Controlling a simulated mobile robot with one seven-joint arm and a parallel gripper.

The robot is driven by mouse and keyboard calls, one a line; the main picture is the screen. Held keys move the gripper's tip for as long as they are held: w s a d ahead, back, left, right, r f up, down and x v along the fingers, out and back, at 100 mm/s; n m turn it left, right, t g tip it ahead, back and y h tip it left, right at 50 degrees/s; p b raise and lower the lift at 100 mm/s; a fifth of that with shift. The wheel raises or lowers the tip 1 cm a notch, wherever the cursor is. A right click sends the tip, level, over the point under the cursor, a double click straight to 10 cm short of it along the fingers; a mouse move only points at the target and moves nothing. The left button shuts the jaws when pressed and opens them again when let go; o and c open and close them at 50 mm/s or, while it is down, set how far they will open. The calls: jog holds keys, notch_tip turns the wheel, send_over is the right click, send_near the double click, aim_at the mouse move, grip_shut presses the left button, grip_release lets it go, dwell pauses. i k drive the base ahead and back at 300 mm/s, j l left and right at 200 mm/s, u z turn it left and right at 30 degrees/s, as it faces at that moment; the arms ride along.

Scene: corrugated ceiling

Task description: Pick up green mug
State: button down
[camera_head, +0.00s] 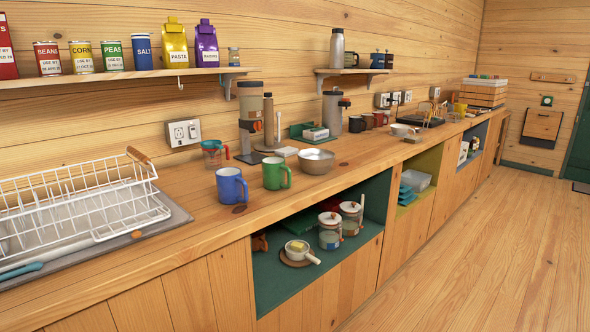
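The green mug (274,174) stands upright on the wooden counter (215,222), a little back from its front edge. Its handle points to the right. A blue mug (231,186) stands to its left and slightly nearer, with a small gap between them. A metal bowl (316,161) sits close to its right. My gripper does not show in this view.
A white wire dish rack (80,205) fills the counter's left end. A measuring cup (213,154) and a coffee grinder (250,115) stand behind the mugs. Shelves with tins and bags (175,45) hang above. The wooden floor (480,240) at the right is clear.

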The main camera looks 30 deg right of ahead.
aim_at(274, 168)
jog(key=i+l, duration=0.25)
jog(key=l, duration=0.15)
jog(key=i+l, duration=0.2)
jog(key=l, duration=0.25)
jog(key=i+l, duration=0.25)
jog(key=l, duration=0.15)
jog(key=i+l, duration=0.25)
jog(key=l, duration=0.2)
jog(key=i+l, duration=0.2)
jog(key=l, duration=0.2)
jog(key=i+j, duration=0.2)
jog(key=i, duration=0.3)
